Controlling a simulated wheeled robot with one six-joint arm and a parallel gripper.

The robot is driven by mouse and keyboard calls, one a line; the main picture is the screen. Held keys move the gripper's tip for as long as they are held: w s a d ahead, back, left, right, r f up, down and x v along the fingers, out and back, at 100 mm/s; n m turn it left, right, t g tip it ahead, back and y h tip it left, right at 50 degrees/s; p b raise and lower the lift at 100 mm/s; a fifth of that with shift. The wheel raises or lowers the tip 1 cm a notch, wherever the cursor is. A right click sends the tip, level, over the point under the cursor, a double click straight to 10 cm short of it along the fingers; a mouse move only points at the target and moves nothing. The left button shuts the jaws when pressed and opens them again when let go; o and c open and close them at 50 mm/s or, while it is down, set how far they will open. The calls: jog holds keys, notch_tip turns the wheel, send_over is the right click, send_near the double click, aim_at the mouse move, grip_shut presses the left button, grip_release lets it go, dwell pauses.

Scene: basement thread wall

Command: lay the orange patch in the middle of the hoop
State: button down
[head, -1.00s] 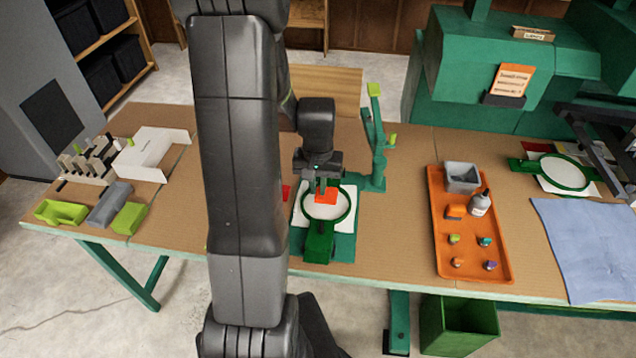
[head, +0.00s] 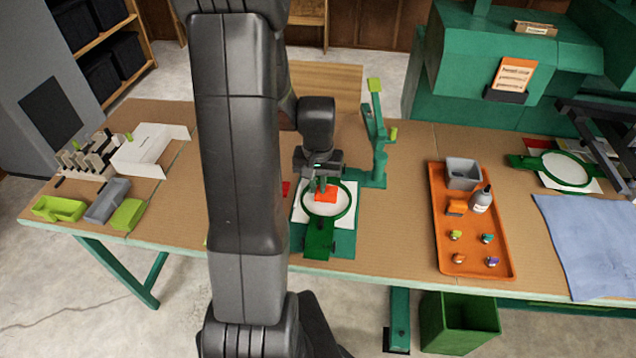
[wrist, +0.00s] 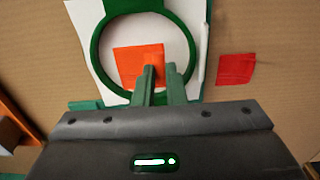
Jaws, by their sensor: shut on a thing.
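The orange patch (wrist: 135,64) is a flat square inside the green hoop (wrist: 97,52), over the white fabric (wrist: 178,44). In the wrist view it lies left of and below the hoop's centre. In the head view the orange patch (head: 325,196) shows in the upper part of the hoop (head: 347,208). My gripper (wrist: 160,72) is shut on the patch's edge, with its fingertips inside the ring. I cannot tell whether the patch touches the fabric. In the head view my gripper (head: 318,184) comes from above, and its fingers hide a little of the patch.
A red patch (wrist: 236,69) lies on the table beside the hoop. A green stand (head: 376,150) rises behind it. An orange tray (head: 437,235) with small items is to the right. A second hoop (head: 590,172) lies at far right. My arm hides table to the left.

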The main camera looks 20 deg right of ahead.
jog(key=shift+f+b, duration=0.95)
jog(key=shift+f, duration=0.4)
jog(key=c, duration=1.4)
grip_release()
jog(key=shift+r, duration=0.15)
notch_tip(320, 180, up, 7)
jog(key=p, duration=0.5)
jog(key=shift+f, duration=0.25)
